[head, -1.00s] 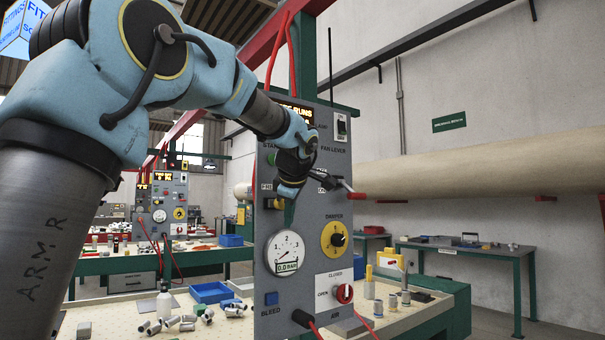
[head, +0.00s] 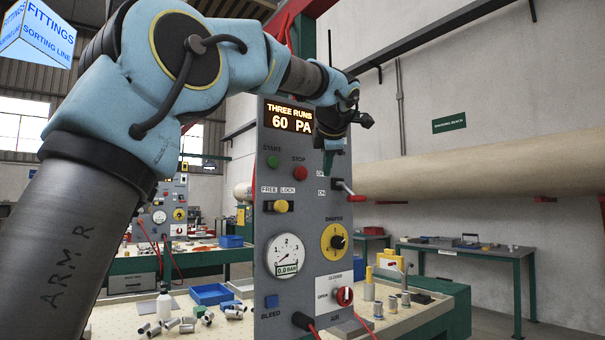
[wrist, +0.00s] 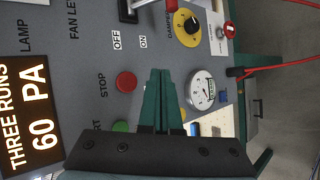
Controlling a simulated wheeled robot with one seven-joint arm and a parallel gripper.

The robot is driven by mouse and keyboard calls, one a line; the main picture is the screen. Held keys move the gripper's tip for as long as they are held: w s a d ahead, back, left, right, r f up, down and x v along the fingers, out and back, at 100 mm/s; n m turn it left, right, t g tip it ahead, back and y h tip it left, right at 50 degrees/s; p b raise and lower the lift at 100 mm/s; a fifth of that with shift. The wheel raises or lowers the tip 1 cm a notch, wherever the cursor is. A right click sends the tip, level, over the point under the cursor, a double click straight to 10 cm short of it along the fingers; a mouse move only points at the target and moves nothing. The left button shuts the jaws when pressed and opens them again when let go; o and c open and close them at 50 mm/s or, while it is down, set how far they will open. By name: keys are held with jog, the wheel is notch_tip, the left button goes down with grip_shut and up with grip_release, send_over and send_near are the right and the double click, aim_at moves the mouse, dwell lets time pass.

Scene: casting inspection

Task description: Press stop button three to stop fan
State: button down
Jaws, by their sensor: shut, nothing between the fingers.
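The red stop button (head: 299,172) is on the upper part of the grey control panel (head: 273,225), under the label STOP. It also shows in the wrist view (wrist: 126,81), just left of my fingertips. My gripper (head: 328,172) is shut and empty, with its green fingers in front of the panel, right of the stop button and apart from it in the picture. In the wrist view the closed fingers (wrist: 161,72) point at the panel. The display (head: 289,117) reads THREE RUNS, 60 PA. No fan is visible.
A gauge (head: 286,256) and red air knob (head: 345,295) sit lower. The lever stands close to my gripper.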

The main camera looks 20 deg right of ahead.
jog(key=p, duration=0.3)
send_near(304, 177)
notch_tip(304, 177, down, 3)
jog(key=w+d, duration=0.2)
jog(key=d, duration=0.1)
jog(key=shift+w+a+f, duration=0.15)
jog(key=shift+w+f, duration=0.1)
jog(key=shift+w, duration=0.4)
jog(key=shift+w, duration=0.1)
dwell(1.0)
jog(key=shift+w+a, duration=0.1)
jog(key=shift+w, duration=0.2)
jog(key=shift+w+a, duration=0.1)
jog(key=shift+w, duration=0.45)
dwell(0.6)
dwell(0.4)
jog(key=shift+s+b, duration=0.55)
jog(key=shift+s, duration=0.35)
